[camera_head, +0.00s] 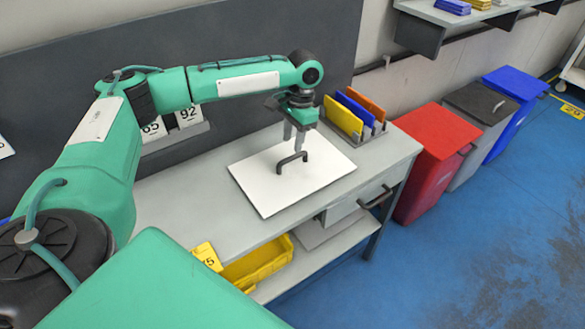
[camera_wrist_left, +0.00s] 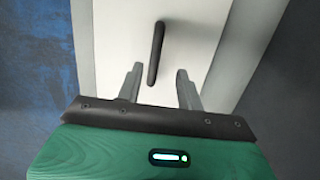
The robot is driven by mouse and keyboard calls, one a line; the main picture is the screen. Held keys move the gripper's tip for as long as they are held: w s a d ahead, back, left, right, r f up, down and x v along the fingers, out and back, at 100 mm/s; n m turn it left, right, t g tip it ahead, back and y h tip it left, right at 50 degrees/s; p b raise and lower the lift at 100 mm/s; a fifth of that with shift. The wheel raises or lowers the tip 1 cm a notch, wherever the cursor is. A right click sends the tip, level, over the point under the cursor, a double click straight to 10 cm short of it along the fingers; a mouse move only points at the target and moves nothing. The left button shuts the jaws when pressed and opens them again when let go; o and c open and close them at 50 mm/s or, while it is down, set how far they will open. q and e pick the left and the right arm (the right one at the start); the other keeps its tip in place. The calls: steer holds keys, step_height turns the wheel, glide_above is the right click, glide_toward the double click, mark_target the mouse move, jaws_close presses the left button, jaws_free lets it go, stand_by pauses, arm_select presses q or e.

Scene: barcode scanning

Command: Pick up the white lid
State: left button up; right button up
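The white lid (camera_head: 268,182) is a flat white panel with a dark bar handle (camera_head: 291,162), lying on the grey workbench. In the left wrist view the lid (camera_wrist_left: 200,40) fills the middle, and the handle (camera_wrist_left: 156,52) stands upright in the picture. My left gripper (camera_head: 294,144) points down just above the handle in the head view. Its two fingers (camera_wrist_left: 158,86) are spread apart, with the lower end of the handle showing between them in the wrist view. It holds nothing. Whether a finger touches the handle cannot be told. My right gripper is not in view.
A rack with yellow (camera_head: 343,117), blue and orange panels stands behind the lid on the bench (camera_head: 180,205). A yellow bin (camera_head: 258,262) sits on the lower shelf. Red (camera_head: 430,150), grey and blue bins stand to the right. The blue floor in front is clear.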

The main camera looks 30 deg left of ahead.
mark_target(293, 156)
arm_select(q)
steer(key=shift+s+d+f, duration=0.1)
steer(key=shift+s+f, duration=0.05)
steer(key=shift+f, duration=0.95)
steer(key=shift+s+d+f, duration=0.1)
steer(key=shift+s+f, duration=0.1)
steer(key=shift+f, duration=0.95)
steer(key=shift+s+f, duration=0.15)
steer(key=shift+f, duration=0.95)
jaws_close()
